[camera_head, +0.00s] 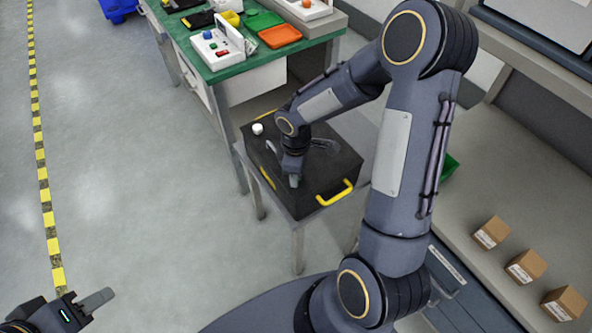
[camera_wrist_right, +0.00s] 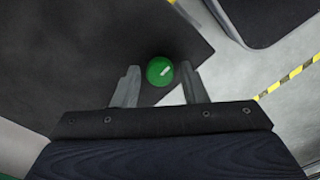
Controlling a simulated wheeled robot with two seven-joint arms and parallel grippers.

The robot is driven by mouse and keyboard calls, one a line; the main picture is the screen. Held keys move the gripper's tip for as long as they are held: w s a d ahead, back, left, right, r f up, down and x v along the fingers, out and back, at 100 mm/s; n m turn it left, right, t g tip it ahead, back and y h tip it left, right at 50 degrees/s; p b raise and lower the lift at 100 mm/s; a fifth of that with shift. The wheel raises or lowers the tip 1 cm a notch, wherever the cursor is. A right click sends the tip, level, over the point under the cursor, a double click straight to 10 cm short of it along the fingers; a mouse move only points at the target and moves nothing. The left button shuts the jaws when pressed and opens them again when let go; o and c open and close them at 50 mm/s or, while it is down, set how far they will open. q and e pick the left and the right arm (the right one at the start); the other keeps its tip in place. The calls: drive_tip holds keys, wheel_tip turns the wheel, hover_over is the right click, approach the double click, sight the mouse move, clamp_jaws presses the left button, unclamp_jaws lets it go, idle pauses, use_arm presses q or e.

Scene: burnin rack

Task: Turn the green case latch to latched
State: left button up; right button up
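The black case (camera_head: 318,168) lies on a small grey stand, with a yellow handle (camera_head: 336,194) on its near right edge. The green latch is a round knob (camera_wrist_right: 160,71) with a short white mark in the right wrist view. It is hidden in the head view. My right gripper (camera_head: 293,181) points down over the case lid; in the wrist view its open fingers (camera_wrist_right: 160,84) stand on either side of the green knob, with a gap on each side. My left gripper (camera_head: 92,304) is at the lower left, away from the case; its opening is unclear.
A white round knob (camera_head: 258,128) stands on the case's far left corner. A green-topped bench (camera_head: 215,72) with trays and small devices is behind. Small cardboard boxes (camera_head: 526,266) sit on the right counter. The left floor is clear, with yellow-black tape (camera_head: 45,205).

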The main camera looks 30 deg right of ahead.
sight(303, 189)
drive_tip(key=shift+o, duration=0.8)
drive_tip(key=shift+r+p, duration=0.3)
drive_tip(key=shift+r, duration=3.6)
drive_tip(key=s+a+r+m+t+y, duration=0.2)
drive_tip(key=s+r+m, duration=0.4)
drive_tip(key=s, duration=0.3)
drive_tip(key=s+a+r+m+t+y+p, duration=0.1)
drive_tip(key=s+a+r+m+t, duration=0.1)
drive_tip(key=s+r+m, duration=0.3)
drive_tip(key=s+r+t, duration=0.1)
drive_tip(key=s+r, duration=0.1)
drive_tip(key=s, duration=0.1)
drive_tip(key=shift+s+a+r+m+t+y, duration=0.15)
drive_tip(key=shift+s+m+t+y, duration=0.15)
drive_tip(key=shift+s+m+y, duration=0.1)
drive_tip(key=shift+w, duration=0.1)
